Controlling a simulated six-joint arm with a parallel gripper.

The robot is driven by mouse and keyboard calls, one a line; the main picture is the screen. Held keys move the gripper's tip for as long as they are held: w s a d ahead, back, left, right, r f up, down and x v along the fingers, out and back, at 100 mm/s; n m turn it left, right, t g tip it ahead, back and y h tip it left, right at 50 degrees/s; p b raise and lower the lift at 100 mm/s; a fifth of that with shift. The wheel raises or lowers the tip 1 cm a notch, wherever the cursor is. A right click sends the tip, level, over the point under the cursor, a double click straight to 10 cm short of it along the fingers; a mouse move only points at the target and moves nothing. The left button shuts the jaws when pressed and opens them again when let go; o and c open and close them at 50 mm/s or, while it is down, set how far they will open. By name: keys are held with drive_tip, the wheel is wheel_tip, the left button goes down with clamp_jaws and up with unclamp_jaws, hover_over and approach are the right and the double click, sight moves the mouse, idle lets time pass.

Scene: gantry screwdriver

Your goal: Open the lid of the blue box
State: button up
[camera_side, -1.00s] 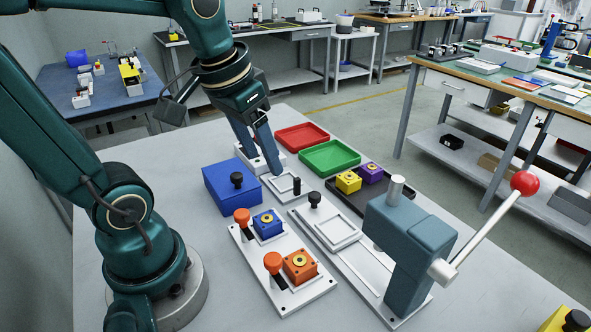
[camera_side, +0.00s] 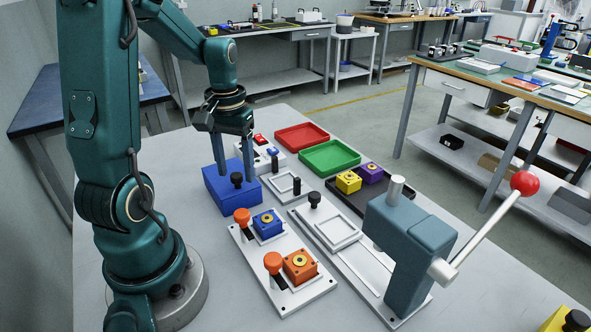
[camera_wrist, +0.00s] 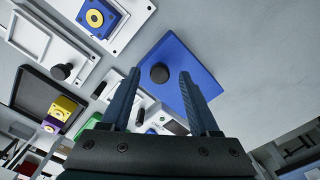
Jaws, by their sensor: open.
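The blue box (camera_side: 226,196) stands on the light grey table with its lid closed. A black round knob (camera_side: 237,180) sticks up from its lid. My gripper (camera_side: 233,172) points down at the box's far side, its two fingers apart and empty. In the side view the fingers overlap the back of the box, and I cannot tell whether they touch it. In the wrist view the blue lid (camera_wrist: 186,82) lies beyond the fingertips, and the knob (camera_wrist: 159,73) shows between and ahead of the fingers (camera_wrist: 160,78).
A white box with red and blue buttons (camera_side: 262,150) stands just behind. Green (camera_side: 330,157) and red (camera_side: 301,137) trays lie to the right. A white plate with orange knobs (camera_side: 285,272) is in front. A grey lever press (camera_side: 410,240) stands at the right.

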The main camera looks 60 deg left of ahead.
drive_tip(key=shift+f, duration=0.25)
drive_tip(key=shift+c, duration=0.4)
clamp_jaws()
drive_tip(key=shift+a, duration=0.1)
idle(0.8)
